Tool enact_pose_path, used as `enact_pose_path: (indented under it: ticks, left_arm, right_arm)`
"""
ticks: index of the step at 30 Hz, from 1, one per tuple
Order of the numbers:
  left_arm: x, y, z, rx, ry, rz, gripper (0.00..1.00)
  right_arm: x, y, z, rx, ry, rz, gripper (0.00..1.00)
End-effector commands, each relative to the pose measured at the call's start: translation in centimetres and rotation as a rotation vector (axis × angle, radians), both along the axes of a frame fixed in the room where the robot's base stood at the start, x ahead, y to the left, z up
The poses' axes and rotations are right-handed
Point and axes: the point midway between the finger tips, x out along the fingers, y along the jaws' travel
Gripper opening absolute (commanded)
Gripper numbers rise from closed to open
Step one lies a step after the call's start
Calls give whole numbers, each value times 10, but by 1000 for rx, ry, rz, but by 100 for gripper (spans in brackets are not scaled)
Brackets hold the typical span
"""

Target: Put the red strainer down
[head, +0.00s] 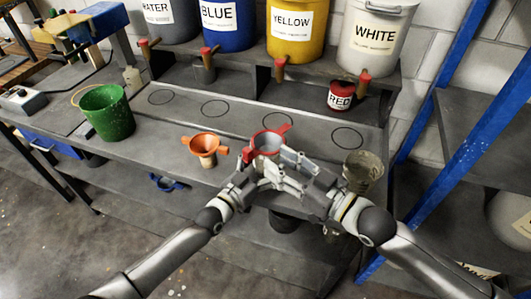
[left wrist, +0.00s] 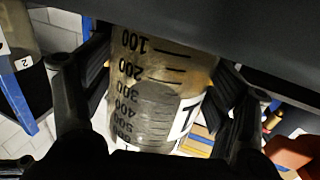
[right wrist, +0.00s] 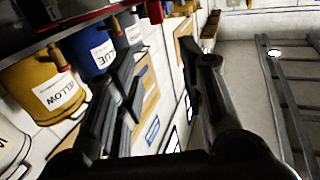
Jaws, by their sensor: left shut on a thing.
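The red strainer (head: 276,131) shows in the head view at the middle front of the bench, seemingly resting on the mouth of a measuring cup. Its two handles stick out past the rim. My left gripper (head: 252,168) is shut on that cup, whose scale and label 1 show in the left wrist view (left wrist: 160,95). My right gripper (head: 288,168) is close to the right of the cup. In the right wrist view its fingers (right wrist: 150,95) are apart with nothing between them.
An orange funnel (head: 205,145) stands left of the cup and a green bucket (head: 107,112) farther left. Another measuring cup (head: 364,165) stands at the right. A red paint tin (head: 341,97) is behind. Labelled buckets line the shelf. Bench with drawn circles between is clear.

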Motion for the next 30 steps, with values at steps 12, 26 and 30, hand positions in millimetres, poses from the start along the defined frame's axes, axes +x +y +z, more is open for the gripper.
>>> enact_pose_path:
  ticks: [12, 26, 30]
  left_arm:
    - [0, 0, 0, 1, 1, 0, 56]
    - [0, 0, 0, 1, -1, 0, 100]
    - [0, 0, 0, 0, 0, 0, 100]
  right_arm:
    - [-18, -21, 0, 0, 0, 0, 37]
    - [-18, -21, 0, 0, 0, 0, 37]
    - [-18, -21, 0, 0, 0, 0, 37]
